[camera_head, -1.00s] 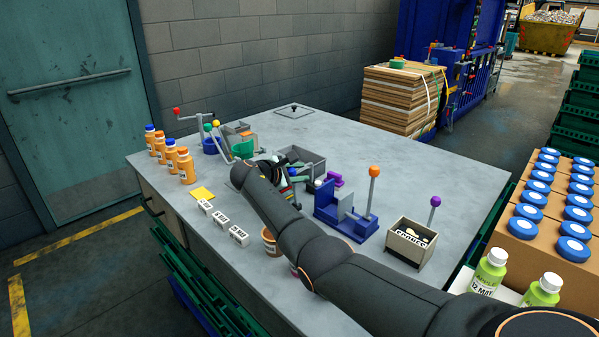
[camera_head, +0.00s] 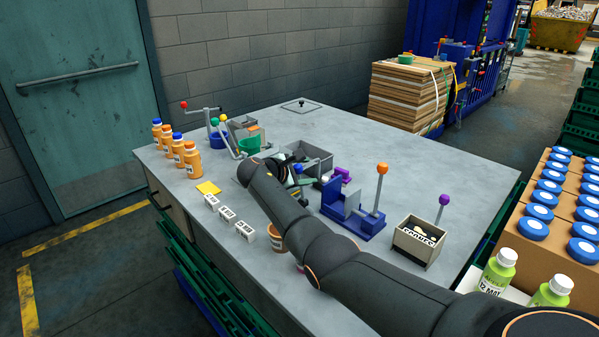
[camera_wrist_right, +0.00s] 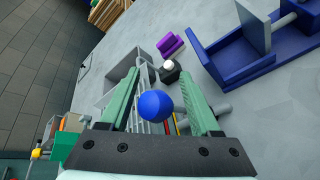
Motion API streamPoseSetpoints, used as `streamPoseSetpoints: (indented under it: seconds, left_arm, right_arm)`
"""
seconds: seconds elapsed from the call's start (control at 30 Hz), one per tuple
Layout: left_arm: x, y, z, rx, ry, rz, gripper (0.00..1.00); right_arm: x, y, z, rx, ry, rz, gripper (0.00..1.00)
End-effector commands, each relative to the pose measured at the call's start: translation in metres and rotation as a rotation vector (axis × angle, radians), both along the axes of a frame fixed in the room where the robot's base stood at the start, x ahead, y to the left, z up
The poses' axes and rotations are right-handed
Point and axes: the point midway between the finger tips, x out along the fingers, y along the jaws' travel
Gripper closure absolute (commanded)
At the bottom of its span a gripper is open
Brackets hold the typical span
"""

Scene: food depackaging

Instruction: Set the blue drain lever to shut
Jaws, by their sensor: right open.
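The blue ball knob (camera_wrist_right: 155,106) of the drain lever shows large in the right wrist view, between the two green fingers of my right gripper (camera_wrist_right: 160,76). The fingers are open, one on each side of the knob, with visible gaps; I cannot tell how deep the knob sits between them. In the head view the blue knob (camera_head: 298,169) is small beside my right arm, which hides most of that gripper. The lever's shaft and pivot are largely hidden, so its setting cannot be read. My left gripper is not in view.
A grey sink-like tray (camera_head: 318,163) lies beyond the knob. A white knob (camera_wrist_right: 168,66) and a purple block (camera_wrist_right: 171,45) are close by. A blue fixture (camera_head: 345,222) with an orange-knobbed lever (camera_head: 382,170) stands to the right.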

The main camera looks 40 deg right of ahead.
Motion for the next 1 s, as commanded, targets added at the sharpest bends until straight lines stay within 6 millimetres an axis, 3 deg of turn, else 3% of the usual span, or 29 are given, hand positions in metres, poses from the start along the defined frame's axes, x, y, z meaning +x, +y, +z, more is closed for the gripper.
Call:
streamPoseSetpoints:
  seconds: [0.23, 0.6, 0.8, 1.0]
  left_arm:
    - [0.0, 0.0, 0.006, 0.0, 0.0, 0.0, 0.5]
    - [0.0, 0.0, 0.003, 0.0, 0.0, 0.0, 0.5]
    - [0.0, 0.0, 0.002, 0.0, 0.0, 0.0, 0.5]
    - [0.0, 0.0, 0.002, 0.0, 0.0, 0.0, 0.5]
  right_arm:
    - [-0.004, 0.023, 0.011, 0.0, -0.003, 0.003, 0.36]
    - [-0.02, 0.091, 0.04, 0.003, -0.001, 0.004, 0.36]
    - [-0.025, 0.109, 0.048, 0.002, 0.002, 0.002, 0.36]
    - [-0.026, 0.112, 0.049, 0.002, 0.002, 0.002, 0.36]
